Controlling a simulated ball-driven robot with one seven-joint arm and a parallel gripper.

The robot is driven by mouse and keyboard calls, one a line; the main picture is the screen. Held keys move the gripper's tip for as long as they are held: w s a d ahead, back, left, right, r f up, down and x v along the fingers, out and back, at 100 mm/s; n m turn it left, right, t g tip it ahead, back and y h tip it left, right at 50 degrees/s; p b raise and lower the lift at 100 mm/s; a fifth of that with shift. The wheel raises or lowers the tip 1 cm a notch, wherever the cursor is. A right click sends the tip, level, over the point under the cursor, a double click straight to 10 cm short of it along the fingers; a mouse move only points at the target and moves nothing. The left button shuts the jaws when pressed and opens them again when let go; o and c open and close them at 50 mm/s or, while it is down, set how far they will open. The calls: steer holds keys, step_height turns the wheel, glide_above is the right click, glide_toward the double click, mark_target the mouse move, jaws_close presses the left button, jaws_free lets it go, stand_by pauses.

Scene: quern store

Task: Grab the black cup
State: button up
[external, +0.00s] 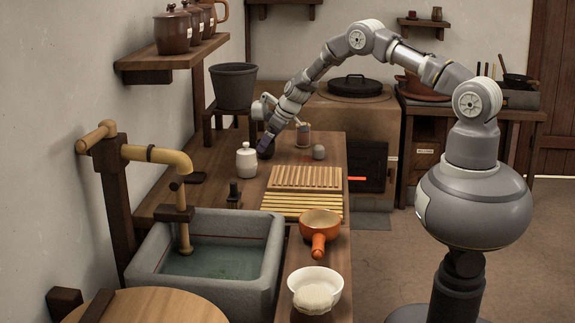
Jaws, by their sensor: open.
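A small dark, rounded object (269,154), which looks like the black cup, sits on the wooden counter (222,160) against the left wall. My gripper (265,146) reaches down over the counter from the right and is at this object, overlapping it in the picture. The gripper is open. Its fingertips are small and dark here, so I cannot tell whether they touch the cup or stand around it. Much of the cup is hidden behind the gripper.
A white lidded jar (246,161) stands close left of the gripper. A utensil pot (303,135) and a small grey round object (319,152) stand to the right. A wooden slatted rack (305,178) lies in front. A dark bucket (233,87) stands behind, left.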

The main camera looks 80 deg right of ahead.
steer(key=shift+x, duration=0.95)
steer(key=shift+r, duration=0.15)
steer(key=c, duration=1.1)
steer(key=shift+r, duration=0.15)
